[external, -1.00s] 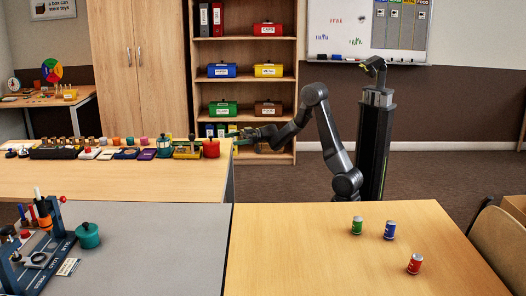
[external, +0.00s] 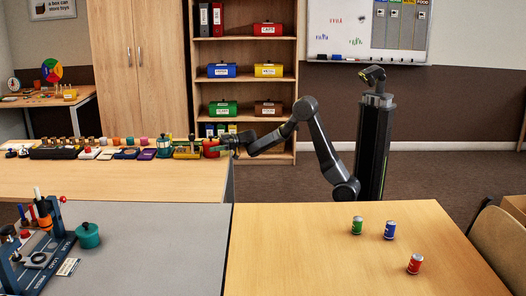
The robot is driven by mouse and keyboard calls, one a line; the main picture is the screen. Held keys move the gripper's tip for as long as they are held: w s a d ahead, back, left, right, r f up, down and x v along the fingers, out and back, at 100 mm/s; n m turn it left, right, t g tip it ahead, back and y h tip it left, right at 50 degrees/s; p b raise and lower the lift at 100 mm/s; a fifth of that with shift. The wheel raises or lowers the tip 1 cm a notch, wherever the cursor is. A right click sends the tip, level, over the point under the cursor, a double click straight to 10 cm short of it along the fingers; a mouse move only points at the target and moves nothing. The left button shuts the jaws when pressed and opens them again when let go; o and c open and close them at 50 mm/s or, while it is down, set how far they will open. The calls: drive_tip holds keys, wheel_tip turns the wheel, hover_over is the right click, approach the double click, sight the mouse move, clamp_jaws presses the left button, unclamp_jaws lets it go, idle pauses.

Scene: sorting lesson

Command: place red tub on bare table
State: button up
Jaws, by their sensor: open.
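The red tub (external: 210,148) stands at the right end of the row of things on the back wooden table (external: 120,182). My gripper (external: 222,147) is open at the tub's right side and covers part of it. I cannot tell whether the fingers touch the tub or reach around it. The arm comes in from the right, low over the table's right edge.
A yellow piece (external: 187,152) and a teal lantern-like thing (external: 164,146) stand just left of the tub. A teal pot (external: 88,235) stands on the grey table.

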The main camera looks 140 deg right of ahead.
drive_tip(key=shift+r, duration=0.1)
drive_tip(key=c, duration=1.5)
wheel_tip(320, 180, up, 10)
drive_tip(key=p, duration=0.5)
drive_tip(key=shift+w+a, duration=0.1)
drive_tip(key=shift+w, duration=0.05)
drive_tip(key=w+a+f+n+t+y+p, duration=0.1)
drive_tip(key=w+a+n+y+p, duration=0.15)
drive_tip(key=w+a+p, duration=0.75)
drive_tip(key=w+a+f+n+y+p, duration=0.1)
drive_tip(key=w+a+f+y+p, duration=0.35)
drive_tip(key=w+a, duration=1)
drive_tip(key=a+p, duration=1)
drive_tip(key=a, duration=0.9)
drive_tip(key=shift+h, duration=0.6)
drive_tip(key=s+a+p, duration=0.2)
drive_tip(key=a, duration=0.2)
drive_tip(key=s+a+p, duration=0.2)
drive_tip(key=s+a, duration=0.1)
drive_tip(key=a, duration=0.1)
drive_tip(key=s+a+p, duration=0.2)
drive_tip(key=a+p, duration=0.1)
drive_tip(key=a, duration=0.2)
drive_tip(key=shift+s, duration=0.3)
